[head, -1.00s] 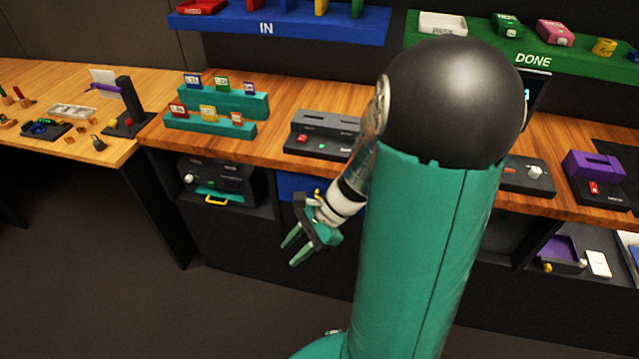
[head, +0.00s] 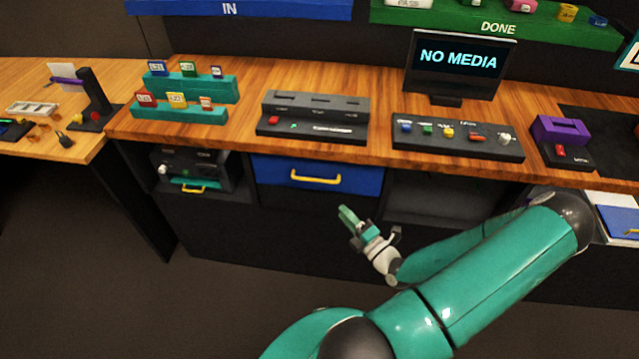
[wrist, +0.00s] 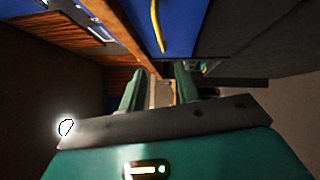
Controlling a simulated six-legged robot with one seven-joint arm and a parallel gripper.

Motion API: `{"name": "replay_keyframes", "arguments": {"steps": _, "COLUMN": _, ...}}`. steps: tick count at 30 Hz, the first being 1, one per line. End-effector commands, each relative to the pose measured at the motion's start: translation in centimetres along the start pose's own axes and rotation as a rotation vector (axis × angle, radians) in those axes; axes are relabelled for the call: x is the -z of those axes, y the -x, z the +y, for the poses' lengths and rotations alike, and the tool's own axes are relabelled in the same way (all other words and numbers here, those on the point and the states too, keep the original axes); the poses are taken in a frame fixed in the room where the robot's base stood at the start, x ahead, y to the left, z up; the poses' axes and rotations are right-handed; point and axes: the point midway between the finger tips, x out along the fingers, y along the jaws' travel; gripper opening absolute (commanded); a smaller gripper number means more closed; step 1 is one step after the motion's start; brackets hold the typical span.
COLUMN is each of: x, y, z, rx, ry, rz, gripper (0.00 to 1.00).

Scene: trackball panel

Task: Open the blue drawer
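The blue drawer (head: 270,172) sits under the wooden counter, left of centre in the head view. Its front looks flush with the cabinet, so it appears shut. A yellow bar handle (head: 319,180) runs across its front. In the wrist view the drawer (wrist: 185,25) is at the top, with its handle (wrist: 157,27) running up and down the picture. My gripper (head: 348,217) is below and slightly right of the handle, apart from it. In the wrist view my gripper (wrist: 160,88) shows two green fingers spread with a gap, nothing between them.
The counter edge (head: 300,150) overhangs the drawer. A dark machine with a small yellow handle (head: 193,188) stands in the left bay. An open dark bay (head: 440,200) lies right of the drawer. Floor in front is clear.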

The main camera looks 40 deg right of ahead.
Motion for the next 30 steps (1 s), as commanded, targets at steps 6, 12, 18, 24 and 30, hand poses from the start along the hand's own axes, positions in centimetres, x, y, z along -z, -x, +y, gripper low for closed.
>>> {"name": "replay_keyframes", "arguments": {"steps": 6, "x": -0.5, "y": -1.1, "z": -0.3, "rx": -0.002, "ry": -0.029, "rz": -0.033, "gripper": 0.33}}
{"name": "replay_keyframes", "arguments": {"steps": 12, "x": -0.5, "y": -4.6, "z": -0.3, "rx": -0.004, "ry": -0.028, "rz": -0.031, "gripper": 0.33}}
{"name": "replay_keyframes", "arguments": {"steps": 18, "x": -0.6, "y": -8.6, "z": -0.2, "rx": -0.004, "ry": -0.027, "rz": -0.03, "gripper": 0.33}}
{"name": "replay_keyframes", "arguments": {"steps": 24, "x": -0.7, "y": -12.0, "z": -0.3, "rx": -0.002, "ry": -0.027, "rz": -0.03, "gripper": 0.33}}
{"name": "replay_keyframes", "arguments": {"steps": 30, "x": -0.8, "y": -13.5, "z": -0.3, "rx": -0.001, "ry": -0.026, "rz": -0.031, "gripper": 0.33}}
